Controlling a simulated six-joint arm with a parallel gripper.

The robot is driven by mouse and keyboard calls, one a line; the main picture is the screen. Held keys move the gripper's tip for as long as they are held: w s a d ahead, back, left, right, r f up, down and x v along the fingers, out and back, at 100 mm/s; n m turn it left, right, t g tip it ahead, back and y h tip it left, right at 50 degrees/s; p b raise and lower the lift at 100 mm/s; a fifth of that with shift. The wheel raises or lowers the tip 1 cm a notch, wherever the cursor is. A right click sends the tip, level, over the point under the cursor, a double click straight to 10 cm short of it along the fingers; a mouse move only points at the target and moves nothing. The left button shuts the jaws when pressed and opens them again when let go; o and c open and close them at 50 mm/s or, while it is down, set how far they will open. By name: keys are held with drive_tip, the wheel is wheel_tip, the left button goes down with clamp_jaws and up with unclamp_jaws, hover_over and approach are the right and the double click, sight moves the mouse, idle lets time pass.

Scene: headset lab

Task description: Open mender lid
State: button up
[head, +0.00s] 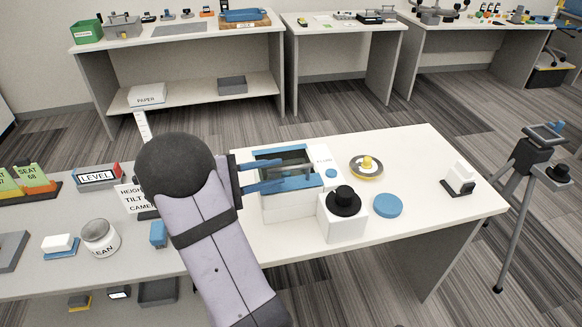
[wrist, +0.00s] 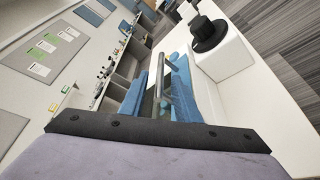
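The mender appears to be the white box (head: 290,208) with blue trim on the right-hand table. A grey see-through pane (head: 297,159) shows on its top; I cannot tell whether this lid is fully down. My gripper (head: 282,179) reaches over the box from the left, with its two blue fingers apart. In the wrist view the fingers (wrist: 163,68) also stand apart, and a grey bar (wrist: 163,70), perhaps the lid's handle, shows between them. I cannot tell whether either finger touches it. My arm hides the box's left side.
A white block with a black knob (head: 343,203) stands close at the box's front right. A blue disc (head: 388,205), a yellow-and-grey round piece (head: 367,167) and a small white-and-black stand (head: 459,180) lie further right. A tripod (head: 517,200) stands beyond the table's right edge.

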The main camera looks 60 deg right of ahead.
sight(285, 170)
drive_tip(key=shift+p+x, duration=0.7)
drive_tip(key=shift+x, duration=2.3)
clamp_jaws()
